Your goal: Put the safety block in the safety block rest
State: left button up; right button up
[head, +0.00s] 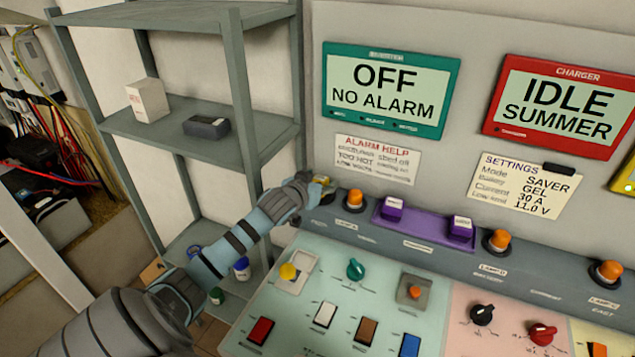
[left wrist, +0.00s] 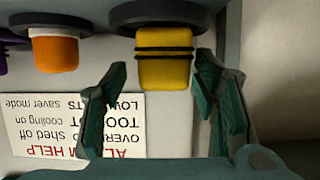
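A yellow block with two black bands (left wrist: 165,60) sits at a dark round base in the left wrist view, which is upside down. It looks like the safety block, but no label on it is readable. In the head view its yellow top (head: 325,181) shows partly behind my left gripper (head: 314,187), at the left end of the grey ledge. In the left wrist view my left gripper (left wrist: 172,78) is open, its green fingers on either side of the block with visible gaps. I cannot tell which part is the safety block rest. My right gripper is out of view.
Orange lamps (head: 354,200) stand along the grey ledge, with a purple holder (head: 404,222) carrying two purple, white-topped pieces. Below lies a sloped panel (head: 312,287) with knobs and rocker switches. A grey shelf (head: 180,140) stands at left. Wall screens (head: 389,90) hang above.

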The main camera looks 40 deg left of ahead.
pick_arm(q)
jog(key=shift+w, duration=0.1)
jog(key=shift+s+d+r, duration=0.1)
jog(key=shift+s+r, duration=0.1)
jog(key=shift+r, duration=0.05)
jog(key=p+v, duration=0.2)
jog(key=v, duration=1)
jog(key=shift+p, duration=0.35)
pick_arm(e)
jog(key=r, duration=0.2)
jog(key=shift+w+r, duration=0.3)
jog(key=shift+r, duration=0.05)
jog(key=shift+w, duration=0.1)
